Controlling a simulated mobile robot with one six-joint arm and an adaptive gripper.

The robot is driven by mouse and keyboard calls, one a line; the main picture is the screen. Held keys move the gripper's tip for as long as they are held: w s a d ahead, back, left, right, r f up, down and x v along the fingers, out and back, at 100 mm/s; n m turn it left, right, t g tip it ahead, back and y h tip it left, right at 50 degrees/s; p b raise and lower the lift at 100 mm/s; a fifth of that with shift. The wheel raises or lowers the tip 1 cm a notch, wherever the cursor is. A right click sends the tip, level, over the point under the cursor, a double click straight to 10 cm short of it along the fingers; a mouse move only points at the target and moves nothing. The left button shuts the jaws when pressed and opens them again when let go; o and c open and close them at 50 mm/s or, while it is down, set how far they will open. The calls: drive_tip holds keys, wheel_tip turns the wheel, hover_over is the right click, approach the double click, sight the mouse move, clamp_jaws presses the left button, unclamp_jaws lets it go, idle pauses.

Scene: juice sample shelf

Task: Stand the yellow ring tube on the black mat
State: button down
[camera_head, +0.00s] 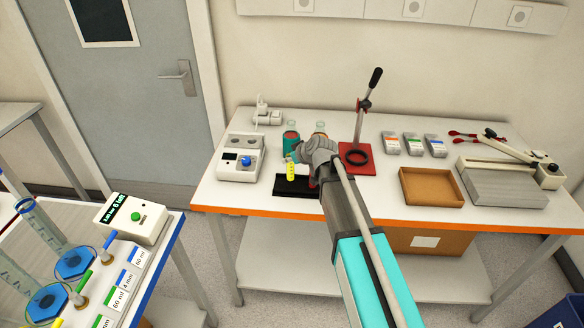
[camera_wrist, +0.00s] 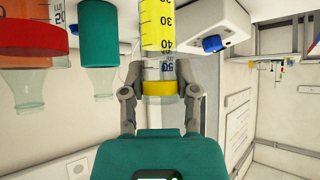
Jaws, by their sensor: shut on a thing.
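The yellow ring tube (camera_wrist: 157,25) is a clear tube with dark scale marks, yellow contents and a yellow ring. My gripper (camera_wrist: 160,80) is shut on it near the ring in the wrist view. In the head view a yellow part of the tube (camera_head: 290,171) shows beside my gripper (camera_head: 300,156). The black mat (camera_head: 295,191) lies flat at the front left of the orange-edged table. The tube appears over the mat; I cannot tell whether its lower end touches it. My gripper hides part of the tube in the head view.
A teal tube (camera_wrist: 97,35) and a red-ringed tube (camera_wrist: 30,55) stand close to the held tube. A white device with a blue knob (camera_head: 240,164) stands left of the mat. A red lever stand (camera_head: 357,165) is to the right, then a brown tray (camera_head: 431,189).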

drive_tip(key=shift+f+b, duration=1)
drive_tip(key=shift+f, duration=0.3)
drive_tip(key=shift+s+f, duration=0.1)
drive_tip(key=shift+f, duration=0.05)
drive_tip(key=shift+c, duration=1.8)
unclamp_jaws()
drive_tip(key=shift+r, duration=0.2)
drive_tip(key=shift+r, duration=0.1)
drive_tip(key=shift+p+v, duration=0.65)
drive_tip(key=shift+v, duration=0.15)
drive_tip(key=p+v, duration=0.6)
drive_tip(key=v, duration=0.4)
drive_tip(key=shift+p, duration=0.35)
